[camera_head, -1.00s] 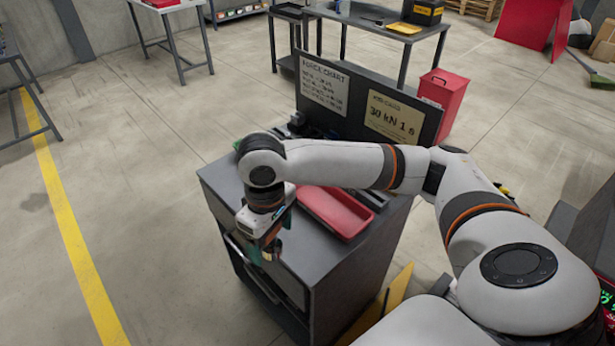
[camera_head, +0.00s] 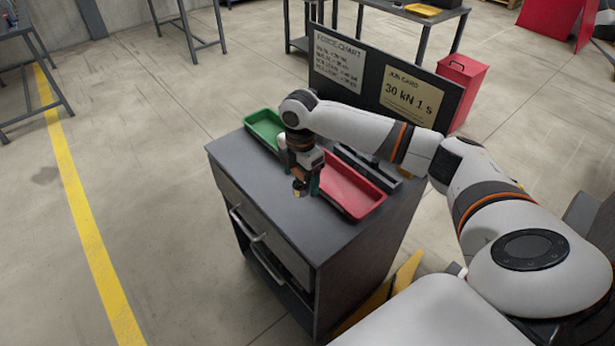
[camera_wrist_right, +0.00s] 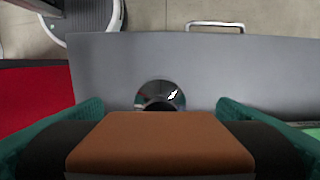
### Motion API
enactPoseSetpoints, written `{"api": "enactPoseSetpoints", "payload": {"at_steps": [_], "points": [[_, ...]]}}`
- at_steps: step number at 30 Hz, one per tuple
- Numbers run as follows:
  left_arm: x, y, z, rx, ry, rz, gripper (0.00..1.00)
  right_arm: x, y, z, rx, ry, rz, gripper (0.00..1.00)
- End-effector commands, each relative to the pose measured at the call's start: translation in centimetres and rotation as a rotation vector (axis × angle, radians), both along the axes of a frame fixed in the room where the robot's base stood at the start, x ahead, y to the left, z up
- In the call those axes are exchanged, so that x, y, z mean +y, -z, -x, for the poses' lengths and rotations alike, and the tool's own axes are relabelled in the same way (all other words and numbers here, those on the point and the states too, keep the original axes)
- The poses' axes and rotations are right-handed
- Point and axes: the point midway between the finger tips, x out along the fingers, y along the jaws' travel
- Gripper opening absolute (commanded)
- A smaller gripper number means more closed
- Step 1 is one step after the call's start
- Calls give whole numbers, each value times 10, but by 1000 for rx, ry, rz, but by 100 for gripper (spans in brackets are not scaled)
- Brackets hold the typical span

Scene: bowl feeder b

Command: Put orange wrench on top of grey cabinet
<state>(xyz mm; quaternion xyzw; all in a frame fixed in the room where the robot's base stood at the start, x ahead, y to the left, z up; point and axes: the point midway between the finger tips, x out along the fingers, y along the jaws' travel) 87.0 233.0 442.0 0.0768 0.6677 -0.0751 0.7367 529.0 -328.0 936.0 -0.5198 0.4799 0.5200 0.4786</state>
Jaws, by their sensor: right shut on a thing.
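The grey cabinet (camera_head: 245,172) stands in the middle of the head view, its drawers facing front left. My right gripper (camera_head: 307,184) is over its top, beside the red tray. In the right wrist view the teal fingers of my right gripper (camera_wrist_right: 158,125) are shut on an orange-brown block with a round shiny metal end, which I take to be the orange wrench (camera_wrist_right: 160,145). The wrench shows only partly in the head view (camera_head: 299,188). I cannot tell whether it touches the bare grey top (camera_wrist_right: 130,70). My left gripper is not in view.
A red tray (camera_head: 350,192) and a green tray (camera_head: 262,124) lie on the cabinet, with a dark rail behind. A dark sign board (camera_head: 369,86) stands at the back. The top's front left part is clear. A red bin (camera_head: 461,90) stands behind.

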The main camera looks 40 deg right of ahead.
Motion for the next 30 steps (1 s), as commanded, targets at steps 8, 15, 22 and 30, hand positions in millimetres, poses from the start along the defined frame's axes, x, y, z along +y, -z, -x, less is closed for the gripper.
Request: {"api": "enactPoseSetpoints", "payload": {"at_steps": [8,15,22,30], "points": [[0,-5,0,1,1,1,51,1,38,0,0,2,-1,45],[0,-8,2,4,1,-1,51,1,66,1,2,2,0,45],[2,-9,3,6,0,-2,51,1,77,0,-1,2,1,45],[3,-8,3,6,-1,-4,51,0,80,1,0,2,1,90]]}}
